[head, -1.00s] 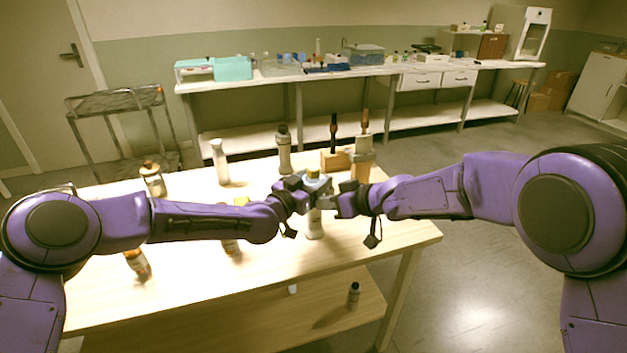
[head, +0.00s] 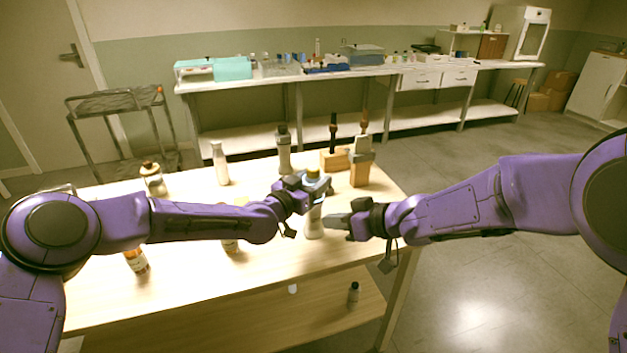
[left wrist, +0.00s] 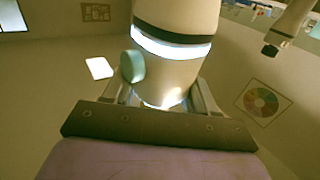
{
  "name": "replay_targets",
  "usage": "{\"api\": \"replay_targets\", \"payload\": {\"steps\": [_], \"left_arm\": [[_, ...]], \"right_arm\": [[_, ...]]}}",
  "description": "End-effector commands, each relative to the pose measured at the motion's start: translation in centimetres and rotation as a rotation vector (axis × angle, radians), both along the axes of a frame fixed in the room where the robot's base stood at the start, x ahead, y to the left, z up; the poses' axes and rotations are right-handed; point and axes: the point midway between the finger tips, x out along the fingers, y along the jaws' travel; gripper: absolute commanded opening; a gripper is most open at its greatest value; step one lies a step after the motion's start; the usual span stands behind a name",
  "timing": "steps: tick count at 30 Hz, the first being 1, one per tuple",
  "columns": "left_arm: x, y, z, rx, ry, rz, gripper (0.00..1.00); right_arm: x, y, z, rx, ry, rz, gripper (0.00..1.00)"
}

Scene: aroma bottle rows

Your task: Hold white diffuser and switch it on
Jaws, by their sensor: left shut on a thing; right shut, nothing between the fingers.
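The white diffuser (head: 314,223) is upright near the right part of the wooden table, its upper part at my left gripper (head: 318,188). In the left wrist view the diffuser (left wrist: 178,70) sits between the fingers. It has a dark band, a bright glowing ring below it and a round teal button (left wrist: 133,66) on its side. My left gripper is shut on it. I cannot tell whether its base touches the table. My right gripper (head: 338,221) is shut and empty, just right of the diffuser's body, with little or no visible gap in the head view.
Behind the grippers stand a white bottle (head: 220,164), a dark-capped grey bottle (head: 284,152) and wooden-based bottles (head: 360,165). A capped jar (head: 152,178) and amber bottle (head: 136,260) stand at left. The table's right front corner is clear.

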Motion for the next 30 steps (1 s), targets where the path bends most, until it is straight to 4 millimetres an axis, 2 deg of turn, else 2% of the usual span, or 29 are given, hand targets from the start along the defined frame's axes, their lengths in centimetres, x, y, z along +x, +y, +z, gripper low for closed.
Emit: {"api": "replay_targets", "payload": {"steps": [3, 4, 6, 7, 17, 20, 30], "left_arm": [[0.0, 0.0, 0.0, 0.000, 0.000, 0.000, 0.21], [0.0, 0.0, 0.0, 0.000, 0.000, 0.000, 0.60], [0.0, 0.0, 0.0, 0.000, 0.000, 0.000, 0.83], [0.0, 0.0, 0.0, 0.000, 0.000, 0.000, 0.87], [-0.3, 0.3, 0.1, -0.001, -0.001, 0.001, 0.87], [-1.5, 1.3, 0.1, 0.000, 0.000, 0.000, 0.87], [-8.1, 6.2, 0.1, -0.002, 0.000, 0.002, 0.87]], "right_arm": [[0.0, 0.0, 0.0, 0.000, 0.000, 0.000, 0.00], [0.0, 0.0, 0.0, 0.000, 0.000, 0.000, 0.00], [0.0, 0.0, 0.0, 0.000, 0.000, 0.000, 0.00], [0.0, 0.0, 0.0, 0.000, 0.000, 0.000, 0.00], [0.1, 0.0, 0.0, 0.000, 0.000, 0.000, 0.00], [0.1, 0.0, 0.0, 0.000, 0.000, 0.000, 0.00], [0.1, 0.0, 0.0, 0.000, 0.000, 0.000, 0.00]]}}
